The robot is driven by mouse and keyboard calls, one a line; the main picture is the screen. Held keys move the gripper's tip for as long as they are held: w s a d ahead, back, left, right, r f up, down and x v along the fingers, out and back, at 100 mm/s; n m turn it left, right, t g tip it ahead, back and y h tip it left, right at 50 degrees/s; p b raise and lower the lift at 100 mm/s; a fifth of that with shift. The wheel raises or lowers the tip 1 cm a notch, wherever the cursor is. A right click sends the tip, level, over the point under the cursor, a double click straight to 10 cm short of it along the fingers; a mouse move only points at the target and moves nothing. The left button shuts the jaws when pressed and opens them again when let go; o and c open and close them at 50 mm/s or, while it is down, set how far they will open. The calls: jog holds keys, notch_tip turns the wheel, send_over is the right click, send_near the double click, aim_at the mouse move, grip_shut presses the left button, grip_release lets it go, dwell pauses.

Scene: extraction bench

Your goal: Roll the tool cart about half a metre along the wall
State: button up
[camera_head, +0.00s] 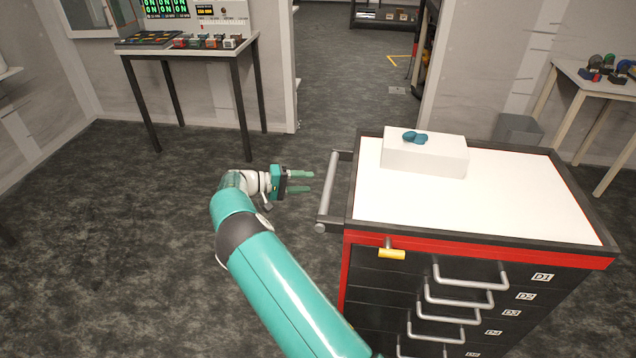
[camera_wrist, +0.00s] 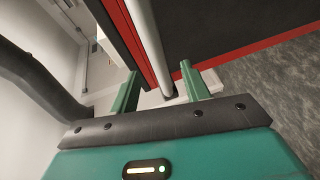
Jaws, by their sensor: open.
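The tool cart (camera_head: 480,210) stands on the right in the head view, black and red with a white top and several labelled drawers. A grey push handle (camera_head: 329,190) sticks out from its left side. My gripper (camera_head: 301,181) is just left of this handle, with its fingers pointing at it and a gap between. The fingers are open and empty. In the wrist view, the handle bar (camera_wrist: 150,45) runs down between the directions of the two open fingers (camera_wrist: 160,92), beyond their tips as far as I can tell. The cart's wheels are hidden.
A white box (camera_head: 425,157) with a blue item (camera_head: 415,137) sits on the cart top. A yellow latch (camera_head: 391,254) is on its front edge. A table with a panel (camera_head: 190,48) stands back left, another table (camera_head: 600,80) back right. Floor left of the cart is clear.

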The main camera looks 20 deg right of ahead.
jog(key=s+v, duration=0.1)
jog(key=v, duration=0.5)
jog(key=shift+w+a, duration=0.4)
jog(key=shift+w, duration=0.1)
jog(key=shift+c, duration=0.2)
